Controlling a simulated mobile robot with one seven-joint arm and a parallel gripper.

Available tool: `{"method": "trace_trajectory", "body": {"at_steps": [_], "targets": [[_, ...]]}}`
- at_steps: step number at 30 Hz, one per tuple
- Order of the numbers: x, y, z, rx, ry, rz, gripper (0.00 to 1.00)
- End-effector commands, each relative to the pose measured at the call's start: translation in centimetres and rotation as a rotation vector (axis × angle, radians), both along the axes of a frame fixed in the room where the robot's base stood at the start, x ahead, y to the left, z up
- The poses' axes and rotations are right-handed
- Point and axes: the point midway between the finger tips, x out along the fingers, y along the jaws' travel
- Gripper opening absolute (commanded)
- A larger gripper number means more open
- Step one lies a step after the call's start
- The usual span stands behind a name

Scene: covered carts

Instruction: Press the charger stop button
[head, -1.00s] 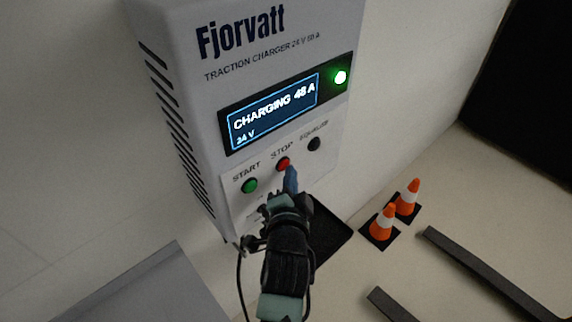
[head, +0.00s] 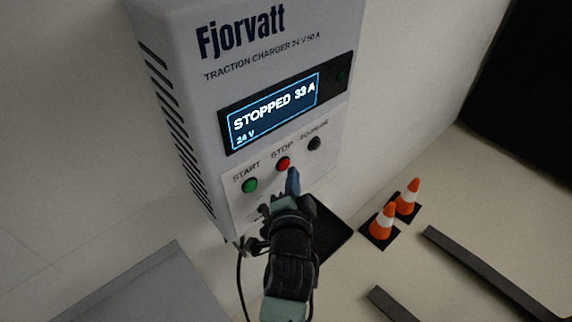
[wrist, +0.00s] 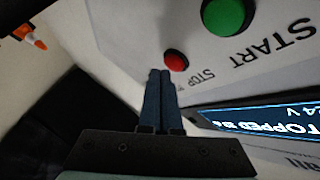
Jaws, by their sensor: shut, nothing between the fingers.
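The charger (head: 225,75) is a white wall box marked Fjorvatt. Its display (head: 275,107) reads STOPPED 33 A, 24 V, and the lamp (head: 341,76) beside it is dark. The red stop button (head: 283,163) sits between the green start button (head: 250,185) and the black equalize button (head: 314,143). My gripper (head: 293,172) is shut and empty, its blue fingertips just below and right of the stop button. In the wrist view the fingertips (wrist: 160,74) lie close beside the red stop button (wrist: 176,60); they appear apart from it. The green start button (wrist: 226,15) is farther up.
Two orange and white cones (head: 383,222) stand on the floor at right. Dark bars (head: 480,272) lie near them. A grey surface (head: 150,290) is at lower left. A black cable (head: 240,285) hangs below the charger.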

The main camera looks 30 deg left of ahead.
Motion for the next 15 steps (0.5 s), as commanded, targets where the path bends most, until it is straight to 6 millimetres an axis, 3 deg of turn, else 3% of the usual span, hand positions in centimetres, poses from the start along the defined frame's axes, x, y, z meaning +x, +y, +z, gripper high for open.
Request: {"method": "trace_trajectory", "body": {"at_steps": [15], "targets": [[-0.37,-1.21,-0.13,-0.001,0.001,-0.003,0.0]]}}
